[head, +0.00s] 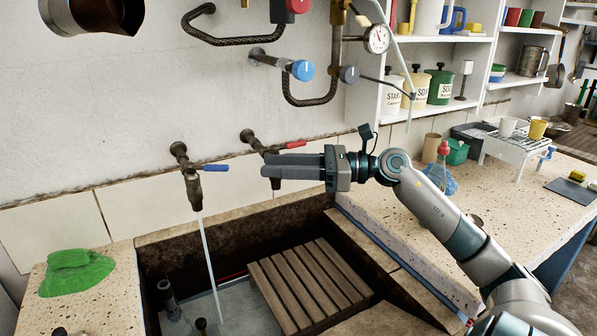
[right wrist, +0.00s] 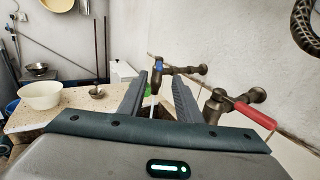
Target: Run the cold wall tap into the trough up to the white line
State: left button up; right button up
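The cold wall tap (head: 193,183) has a blue lever (head: 215,168) pointing right. A thin stream of water (head: 208,255) runs from its spout into the stone trough (head: 205,236). Grey-blue water (head: 245,312) covers the visible trough floor. I cannot make out the white line. My right gripper (head: 268,165) is open and empty, its fingers pointing left, to the right of the blue lever and apart from it. In the right wrist view the cold tap (right wrist: 163,70) shows beyond the parted fingertips (right wrist: 160,76). My left gripper is out of view.
A red-lever tap (head: 262,146) is close behind my right gripper. A wooden slatted rack (head: 310,285) lies in the trough, and a dark upright pipe (head: 168,298) stands at its left. A green cloth (head: 76,272) lies on the left ledge. The right counter holds a dish rack (head: 515,147).

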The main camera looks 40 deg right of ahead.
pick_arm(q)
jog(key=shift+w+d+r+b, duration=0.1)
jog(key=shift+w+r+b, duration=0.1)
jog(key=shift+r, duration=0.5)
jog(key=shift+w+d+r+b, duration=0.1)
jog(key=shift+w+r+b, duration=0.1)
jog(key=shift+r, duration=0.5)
pick_arm(e)
jog(key=shift+v, duration=2.1)
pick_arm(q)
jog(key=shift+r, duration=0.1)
pick_arm(e)
jog(key=shift+c, duration=0.3)
